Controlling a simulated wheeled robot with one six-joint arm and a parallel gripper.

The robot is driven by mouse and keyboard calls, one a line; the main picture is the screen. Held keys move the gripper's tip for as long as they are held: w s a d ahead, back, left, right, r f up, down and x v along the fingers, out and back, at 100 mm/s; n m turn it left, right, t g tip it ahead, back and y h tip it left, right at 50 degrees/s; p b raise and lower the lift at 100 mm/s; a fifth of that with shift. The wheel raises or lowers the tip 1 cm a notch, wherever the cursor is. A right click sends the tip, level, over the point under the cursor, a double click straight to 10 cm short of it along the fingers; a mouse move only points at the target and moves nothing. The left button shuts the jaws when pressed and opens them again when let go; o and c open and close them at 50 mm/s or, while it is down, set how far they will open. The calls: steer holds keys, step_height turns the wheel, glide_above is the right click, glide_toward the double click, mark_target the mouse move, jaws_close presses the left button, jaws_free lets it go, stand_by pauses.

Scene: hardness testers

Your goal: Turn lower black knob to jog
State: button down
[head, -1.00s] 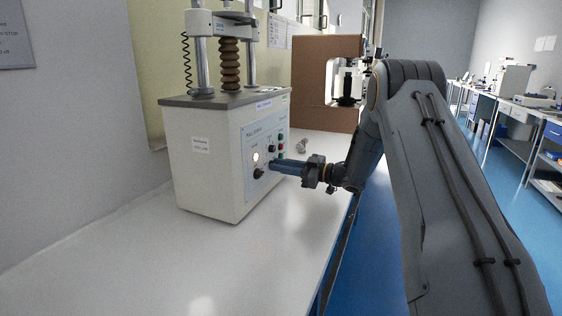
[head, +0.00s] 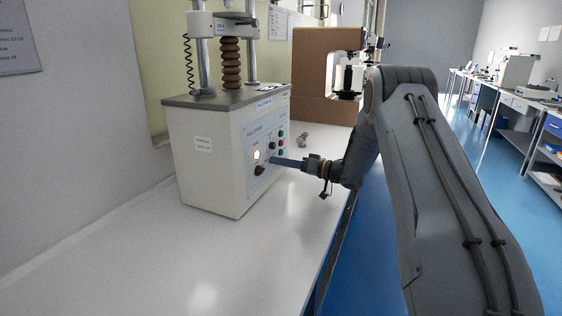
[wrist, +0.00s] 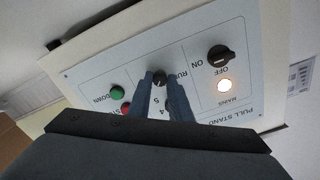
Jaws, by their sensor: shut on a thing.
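The white tester's front panel (head: 252,142) faces my arm. The lower black knob (wrist: 159,77), beside the RUN label, shows between my fingertips in the wrist view. My gripper (wrist: 160,76) is shut on it, with one finger on each side. In the head view my gripper (head: 272,160) reaches the panel from the right, and its blue fingers hide this knob. The other end of the knob's marking, its pointer and the dial numbers below are partly covered by the fingers.
A black ON/OFF knob (wrist: 218,56) and a lit mains lamp (wrist: 224,85) are beside my fingers. Green (wrist: 117,93) and red (wrist: 126,108) buttons are on the other side. A brown machine (head: 312,65) stands behind. The bench front (head: 150,260) is clear.

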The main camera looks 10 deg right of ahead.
steer(key=shift+m, duration=0.4)
steer(key=c, duration=1.6)
jaws_free()
steer(key=v, duration=0.8)
steer(key=shift+b, duration=0.4)
